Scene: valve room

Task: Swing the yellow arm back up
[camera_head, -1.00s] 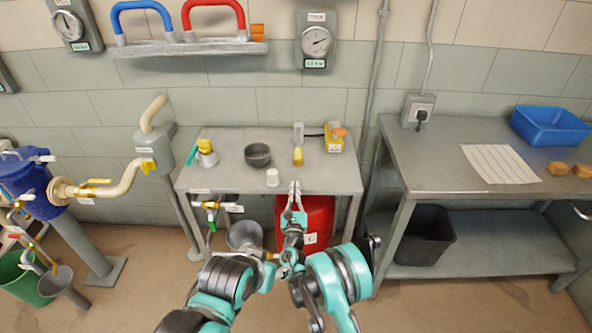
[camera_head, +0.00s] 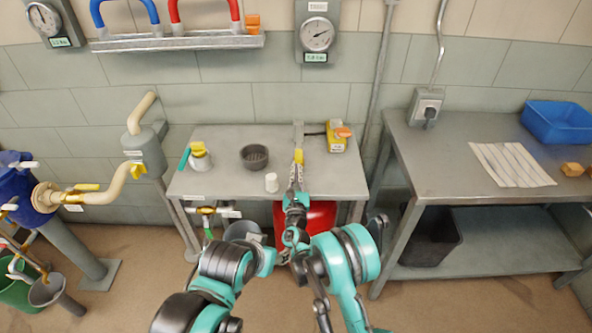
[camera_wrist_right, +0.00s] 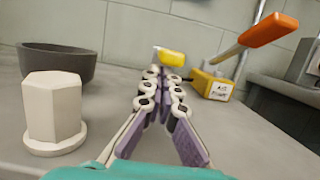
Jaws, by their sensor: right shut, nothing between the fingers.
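The yellow arm (camera_head: 299,155) is a short yellow piece at the foot of a small grey upright at the back of the middle table. It points toward me and lies low, near the tabletop. In the right wrist view its yellow end (camera_wrist_right: 170,58) is just beyond the fingertips. My right gripper (camera_head: 297,172) is shut and empty, low over the table just in front of the yellow arm. It also shows in the wrist view (camera_wrist_right: 162,82); I cannot tell whether it touches the arm.
A yellow box with an orange lever (camera_head: 337,137) stands right of the yellow arm. A white hexagonal piece (camera_head: 271,183) and a dark grey bowl (camera_head: 254,157) stand left of my gripper. A yellow-topped fitting (camera_head: 199,155) is further left. The front right tabletop is clear.

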